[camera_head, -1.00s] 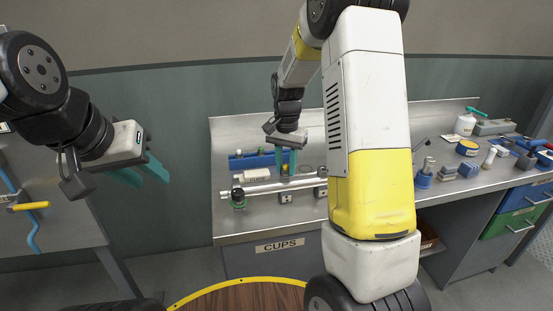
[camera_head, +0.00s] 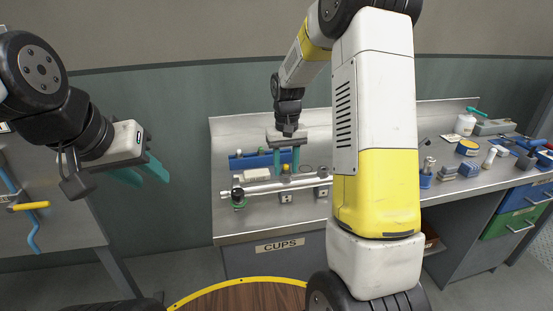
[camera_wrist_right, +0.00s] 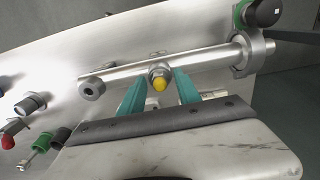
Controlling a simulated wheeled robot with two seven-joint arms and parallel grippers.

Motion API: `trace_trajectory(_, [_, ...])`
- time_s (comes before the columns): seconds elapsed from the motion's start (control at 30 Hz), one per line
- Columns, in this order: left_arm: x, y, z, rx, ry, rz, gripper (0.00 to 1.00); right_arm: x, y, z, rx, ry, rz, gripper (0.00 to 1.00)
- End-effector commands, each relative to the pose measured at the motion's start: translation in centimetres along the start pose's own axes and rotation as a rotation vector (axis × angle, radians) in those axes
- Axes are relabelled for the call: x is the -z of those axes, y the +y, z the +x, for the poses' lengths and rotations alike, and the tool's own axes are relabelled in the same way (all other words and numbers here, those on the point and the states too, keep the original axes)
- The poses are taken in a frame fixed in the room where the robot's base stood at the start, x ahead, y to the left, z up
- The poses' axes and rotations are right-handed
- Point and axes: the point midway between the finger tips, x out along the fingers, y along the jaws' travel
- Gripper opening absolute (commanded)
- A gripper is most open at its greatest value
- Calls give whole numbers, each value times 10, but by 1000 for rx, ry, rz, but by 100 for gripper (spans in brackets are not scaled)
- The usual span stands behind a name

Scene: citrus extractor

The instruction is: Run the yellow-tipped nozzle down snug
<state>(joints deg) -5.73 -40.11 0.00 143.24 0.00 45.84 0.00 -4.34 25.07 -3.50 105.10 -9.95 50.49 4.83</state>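The yellow-tipped nozzle (camera_head: 285,168) stands on a horizontal metal pipe (camera_head: 262,187) on the bench. In the right wrist view its yellow tip (camera_wrist_right: 159,85) faces the camera, with a metal collar around its base on the pipe (camera_wrist_right: 205,58). My right gripper (camera_head: 286,169) points down over it with teal fingers apart. In the right wrist view the fingers (camera_wrist_right: 160,78) lie on either side of the nozzle, with a narrow gap visible on each side. How far the nozzle is seated cannot be told. My left gripper (camera_head: 147,177) is open and empty, away at the left.
The pipe has a green-ringed end fitting (camera_head: 238,196). The "CUPS" drawer front (camera_head: 279,246) is below.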

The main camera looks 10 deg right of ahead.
Motion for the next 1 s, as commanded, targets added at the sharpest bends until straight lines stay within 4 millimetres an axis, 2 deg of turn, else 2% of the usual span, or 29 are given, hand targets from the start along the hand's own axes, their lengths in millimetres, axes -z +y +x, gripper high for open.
trace_trajectory(0.2, [0, 0, 0, 0, 0, 0, 36, 0, 1, 0, 0, 0, -313, 40])
trace_trajectory(0.33, [0, 0, 0, 0, 0, 0, 36, 0, 0, 0, -1, 0, -382, 40])
trace_trajectory(0.5, [0, 0, 0, 0, 0, 0, 36, 0, 0, 0, -1, 0, -383, 40])
trace_trajectory(0.7, [0, 0, 0, 0, 0, 0, 36, 0, 0, 0, -1, 0, -381, 5])
trace_trajectory(0.87, [0, 0, 0, 0, 0, 0, 36, 0, 0, 0, -1, 0, -334, 5])
trace_trajectory(1.0, [0, 0, 0, 0, 0, 0, 36, 0, 0, 0, -2, 1, -122, 5])
